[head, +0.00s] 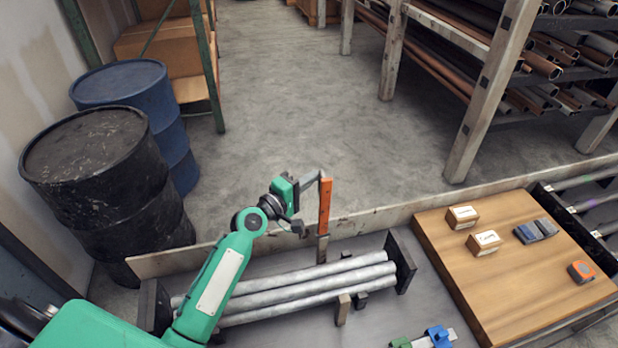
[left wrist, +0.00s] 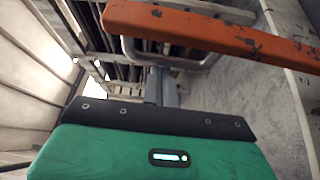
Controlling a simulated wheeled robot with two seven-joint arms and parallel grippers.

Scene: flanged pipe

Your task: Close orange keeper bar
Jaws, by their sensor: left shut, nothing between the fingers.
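The orange keeper bar (head: 325,205) stands upright on a post at the back edge of the pipe cradle, its paint chipped. Several grey pipes (head: 305,287) lie in the cradle between dark end plates, with a short wooden stub (head: 343,309) in front. My left gripper (head: 318,176) is shut and empty at the upper part of the bar; I cannot tell whether it touches it. In the left wrist view the bar (left wrist: 220,32) crosses the top, beyond the shut fingers (left wrist: 160,88). My right gripper is not in view.
A wooden board (head: 520,265) at the right carries small boxes and blue and orange items. A blue and green tool (head: 436,338) lies at the front. A low wall (head: 400,211) runs behind the cradle. Drums (head: 100,175) stand at the left; the floor behind is clear.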

